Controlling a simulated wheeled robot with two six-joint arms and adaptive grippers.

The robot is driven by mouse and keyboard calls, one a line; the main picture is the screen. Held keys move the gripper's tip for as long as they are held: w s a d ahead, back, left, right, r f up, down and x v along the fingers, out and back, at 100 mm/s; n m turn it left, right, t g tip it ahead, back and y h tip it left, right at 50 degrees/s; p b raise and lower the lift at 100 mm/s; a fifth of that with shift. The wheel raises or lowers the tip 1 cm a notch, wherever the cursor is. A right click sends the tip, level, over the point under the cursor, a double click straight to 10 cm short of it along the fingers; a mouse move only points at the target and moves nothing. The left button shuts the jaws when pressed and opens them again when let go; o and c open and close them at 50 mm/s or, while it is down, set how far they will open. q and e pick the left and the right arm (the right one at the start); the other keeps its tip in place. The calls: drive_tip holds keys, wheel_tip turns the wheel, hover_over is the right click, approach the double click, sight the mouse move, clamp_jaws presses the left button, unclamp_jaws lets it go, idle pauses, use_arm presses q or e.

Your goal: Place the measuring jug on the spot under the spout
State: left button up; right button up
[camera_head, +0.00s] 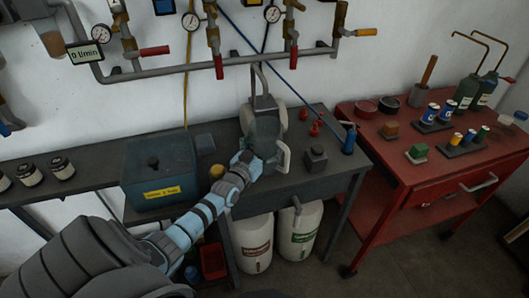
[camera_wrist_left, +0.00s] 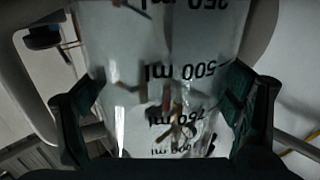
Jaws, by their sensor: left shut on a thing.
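The clear measuring jug (camera_head: 267,129) is upright, or nearly so, over the dark bench in the head view, with a pale handle on its right side. My left gripper (camera_head: 245,160) is shut on it from the front left. The left wrist view shows the jug wall (camera_wrist_left: 165,75) with ml marks between the two dark fingers. A bent grey spout pipe (camera_head: 260,76) rises just behind and above the jug. The spot under the spout is hidden by the jug and gripper. I cannot tell whether the jug's base touches the bench. My right gripper is out of view.
A blue-grey box (camera_head: 158,175) stands left of my left arm. Right of the jug are a small dark block (camera_head: 316,158), red parts (camera_head: 314,128) and a blue bottle (camera_head: 349,139). A red cart (camera_head: 398,160) stands to the right. Gauges and pipes (camera_head: 190,68) line the wall.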

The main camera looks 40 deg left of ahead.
sight(258, 152)
use_arm(q)
drive_tip(key=shift+s+r, duration=0.1)
drive_tip(key=o, duration=1.2)
drive_tip(key=s+p, duration=0.1)
drive_tip(key=s, duration=0.1)
drive_tip(key=s+d+p, duration=0.1)
drive_tip(key=s+p, duration=0.2)
drive_tip(key=s, duration=0.2)
drive_tip(key=shift+d+r+p, duration=0.15)
drive_tip(key=shift+r+p, duration=0.05)
drive_tip(key=shift+p, duration=0.1)
drive_tip(key=shift+s, duration=0.25)
drive_tip(key=shift+f, duration=0.15)
